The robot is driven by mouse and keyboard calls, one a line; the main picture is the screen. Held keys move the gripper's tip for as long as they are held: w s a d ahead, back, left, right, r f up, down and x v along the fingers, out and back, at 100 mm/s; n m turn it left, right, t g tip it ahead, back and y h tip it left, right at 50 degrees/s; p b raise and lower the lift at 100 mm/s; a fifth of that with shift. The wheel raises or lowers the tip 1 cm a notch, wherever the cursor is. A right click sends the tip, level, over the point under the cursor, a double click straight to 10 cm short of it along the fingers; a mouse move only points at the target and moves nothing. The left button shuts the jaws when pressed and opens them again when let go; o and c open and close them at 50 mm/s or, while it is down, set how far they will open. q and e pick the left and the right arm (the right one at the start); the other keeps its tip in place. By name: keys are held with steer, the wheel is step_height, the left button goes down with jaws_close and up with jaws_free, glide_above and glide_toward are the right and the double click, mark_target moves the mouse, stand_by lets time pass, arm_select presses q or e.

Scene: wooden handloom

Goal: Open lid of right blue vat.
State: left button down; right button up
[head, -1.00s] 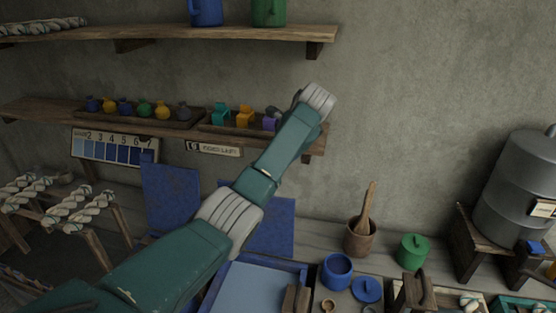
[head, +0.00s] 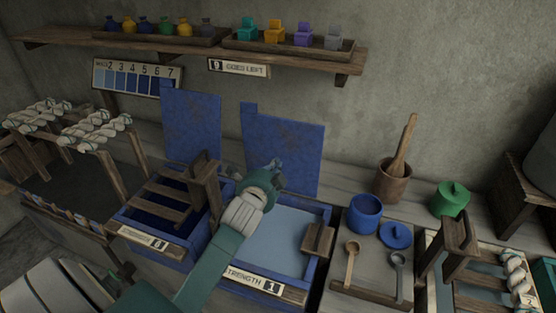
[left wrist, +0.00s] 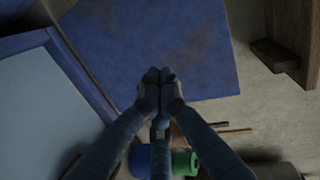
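The right blue vat (head: 321,275) stands on the bench with pale blue liquid in it. Its blue lid (head: 290,143) stands upright at the vat's back edge; the lid fills much of the top of the left wrist view (left wrist: 150,35). My left gripper (head: 273,168) is over the back of the vat, in front of the lid's lower left part. In the left wrist view its fingertips (left wrist: 160,75) are together, with nothing seen between them. Whether they touch the lid, I cannot tell. My right gripper is not in view.
The left blue vat (head: 130,213) stands beside it, its lid (head: 192,125) also upright. A wooden block (head: 318,240) sits at the right vat's right rim. A blue pot (head: 365,214), mortar (head: 392,182) and green pot (head: 449,200) stand to the right. A shelf (head: 200,48) hangs above.

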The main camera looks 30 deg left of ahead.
arm_select(q)
steer(key=s+r+m+t+b, duration=0.2)
steer(key=s+r+t+b, duration=0.1)
steer(key=s, duration=0.3)
steer(key=p, duration=0.4)
glide_toward(282, 132)
steer(key=shift+t, duration=0.4)
steer(key=x, duration=0.6)
steer(key=shift+w+a+f, duration=0.1)
steer(key=shift+a+f, duration=0.05)
steer(key=shift+f, duration=0.05)
steer(key=shift+w+a, duration=0.1)
steer(key=shift+w, duration=0.3)
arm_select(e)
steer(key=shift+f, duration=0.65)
